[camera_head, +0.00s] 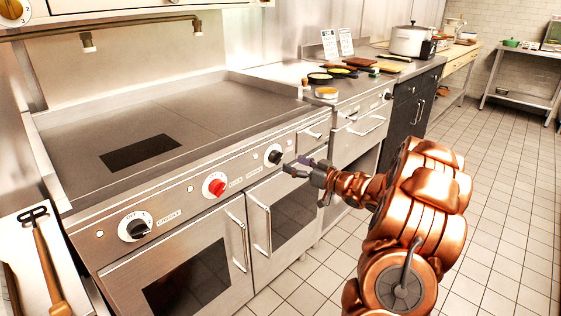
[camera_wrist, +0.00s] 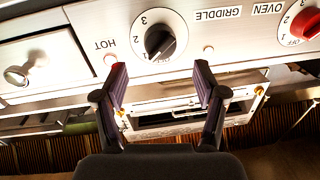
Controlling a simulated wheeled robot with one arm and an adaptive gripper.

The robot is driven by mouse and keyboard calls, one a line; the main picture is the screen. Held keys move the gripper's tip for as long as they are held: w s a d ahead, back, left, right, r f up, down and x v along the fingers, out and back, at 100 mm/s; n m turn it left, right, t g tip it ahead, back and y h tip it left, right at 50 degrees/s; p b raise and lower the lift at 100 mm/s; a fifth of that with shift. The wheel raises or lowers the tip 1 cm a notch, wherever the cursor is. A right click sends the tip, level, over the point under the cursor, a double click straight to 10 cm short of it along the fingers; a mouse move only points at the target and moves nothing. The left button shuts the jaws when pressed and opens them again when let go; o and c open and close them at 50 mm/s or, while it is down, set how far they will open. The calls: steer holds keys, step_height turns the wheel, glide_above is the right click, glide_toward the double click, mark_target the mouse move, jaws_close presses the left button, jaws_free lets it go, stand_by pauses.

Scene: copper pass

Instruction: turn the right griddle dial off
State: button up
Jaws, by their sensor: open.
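The right griddle dial (camera_head: 274,155) is a black knob on a white round plate at the right end of the griddle's front panel. In the wrist view the dial (camera_wrist: 159,42) sits just beyond and between my fingertips, with numbers around it and a pale mark on the knob toward the lower left. Its exact setting is hard to read. My gripper (camera_head: 290,165) is in front of the dial, at its right in the head view. In the wrist view my gripper (camera_wrist: 160,68) is open and empty, one finger each side, apart from the knob.
A red oven dial (camera_head: 215,187) and another black dial (camera_head: 135,228) lie left along the panel. The red dial shows at right in the wrist view (camera_wrist: 303,22). An oven door handle (camera_head: 258,222) stands out below. Pans (camera_head: 330,76) rest on the far counter. The tiled floor is clear.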

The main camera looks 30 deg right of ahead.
mark_target(277, 157)
steer(key=shift+x, duration=2.95)
steer(key=c, duration=1.2)
